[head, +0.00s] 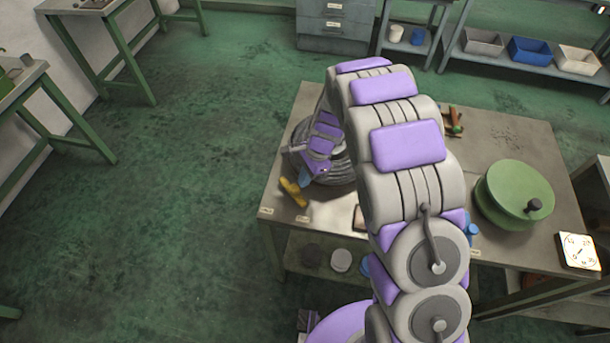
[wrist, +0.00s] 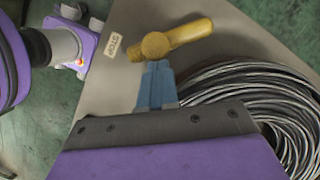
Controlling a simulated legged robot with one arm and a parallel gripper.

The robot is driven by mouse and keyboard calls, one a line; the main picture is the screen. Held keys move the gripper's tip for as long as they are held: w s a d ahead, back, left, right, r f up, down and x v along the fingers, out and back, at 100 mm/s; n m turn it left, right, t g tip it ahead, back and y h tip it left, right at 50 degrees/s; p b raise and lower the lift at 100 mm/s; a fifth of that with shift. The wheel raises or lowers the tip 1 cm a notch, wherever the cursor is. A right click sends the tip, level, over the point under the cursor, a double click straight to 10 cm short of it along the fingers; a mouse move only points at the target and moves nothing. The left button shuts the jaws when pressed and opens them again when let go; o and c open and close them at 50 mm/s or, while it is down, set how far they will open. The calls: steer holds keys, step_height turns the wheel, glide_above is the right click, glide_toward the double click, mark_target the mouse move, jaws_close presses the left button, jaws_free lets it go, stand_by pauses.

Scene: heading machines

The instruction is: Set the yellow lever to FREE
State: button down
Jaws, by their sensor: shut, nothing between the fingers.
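The yellow lever (head: 294,192) lies at the near left corner of the metal bench in the head view. My gripper (head: 304,180) is close beside the lever. In the wrist view my gripper (wrist: 157,68) has its blue fingers together and empty, with the tips right at the knob; I cannot tell whether they touch. A label reading STOP (wrist: 114,46) lies left of the knob. No FREE label is readable; the small labels in the head view are too small to read.
A coil of grey wire (wrist: 262,95) lies right beside my gripper. My arm covers the bench's middle. Green floor is clear to the left.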

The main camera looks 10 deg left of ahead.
mark_target(295, 199)
steer(key=shift+s+a+r+m+p, duration=0.15)
steer(key=shift+s+m+p, duration=0.3)
steer(key=shift+m+p, duration=0.3)
steer(key=s+m+p, duration=0.1)
steer(key=p, duration=0.1)
steer(key=a+m+t+p, duration=0.1)
steer(key=shift+s+r+m+p, duration=0.1)
steer(key=shift+s+m+p, duration=0.25)
steer(key=shift+s, duration=0.05)
steer(key=m+p, duration=0.1)
steer(key=s+a+m+t+p, duration=0.1)
steer(key=shift+s+a+m+y, duration=0.1)
steer(key=shift+m+y, duration=0.2)
steer(key=shift+s+a+m+t+p, duration=0.25)
steer(key=shift+a+m+t+p, duration=0.25)
steer(key=shift+m+p, duration=0.5)
steer(key=shift+s+a+f+p, duration=0.15)
steer(key=shift+a+f+p, duration=0.05)
steer(key=shift+a+p, duration=0.2)
steer(key=shift+s, duration=0.1)
